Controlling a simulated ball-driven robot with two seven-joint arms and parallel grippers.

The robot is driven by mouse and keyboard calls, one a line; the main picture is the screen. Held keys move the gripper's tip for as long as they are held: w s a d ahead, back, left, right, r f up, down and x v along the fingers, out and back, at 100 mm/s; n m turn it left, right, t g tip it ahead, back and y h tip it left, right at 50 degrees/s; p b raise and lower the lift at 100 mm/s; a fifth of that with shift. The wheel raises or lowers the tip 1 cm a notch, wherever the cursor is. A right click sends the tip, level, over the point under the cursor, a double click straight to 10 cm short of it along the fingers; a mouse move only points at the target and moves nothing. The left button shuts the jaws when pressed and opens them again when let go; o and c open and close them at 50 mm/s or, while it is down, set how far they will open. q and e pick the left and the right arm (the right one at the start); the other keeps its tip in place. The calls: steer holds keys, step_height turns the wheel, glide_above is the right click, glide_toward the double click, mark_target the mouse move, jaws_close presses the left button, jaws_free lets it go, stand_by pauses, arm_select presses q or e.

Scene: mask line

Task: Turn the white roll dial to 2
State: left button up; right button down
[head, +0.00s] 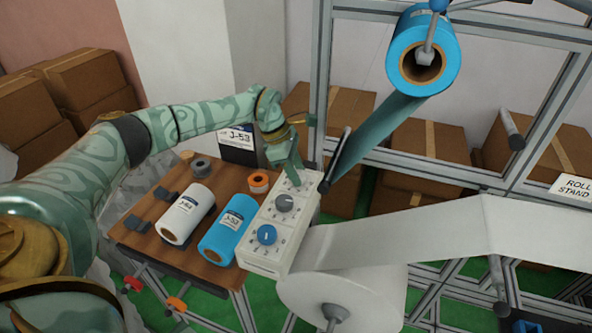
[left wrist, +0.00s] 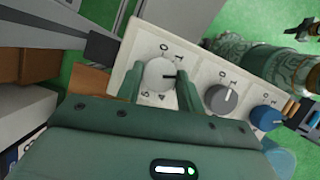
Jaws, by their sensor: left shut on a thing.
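The white roll dial (left wrist: 157,75) is on the far end of a pale control box (head: 300,222), above a grey dial (head: 284,202) and a blue dial (head: 267,234). My left gripper (head: 294,177) reaches down over that end. In the left wrist view its two fingers (left wrist: 161,90) are closed on the white dial, one on each side. The dial's dark mark points right in that view, past the 1 and toward the right finger. The finger hides the number there. In the head view the gripper covers the white dial. My right gripper is not seen.
A wooden table (head: 150,244) holds a white roll (head: 186,213), a blue roll (head: 229,228) and an orange roll (head: 259,182) left of the box. A large white roll (head: 345,295) and its web stand close on the right. A blue roll (head: 443,50) hangs above.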

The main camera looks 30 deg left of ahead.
arm_select(q)
steer(key=shift+r, duration=0.1)
stand_by(0.3)
steer(key=o, duration=1)
steer(key=p+v, duration=0.2)
steer(key=v, duration=1.4)
steer(key=shift+a+r, duration=0.1)
steer(key=shift+a, duration=0.1)
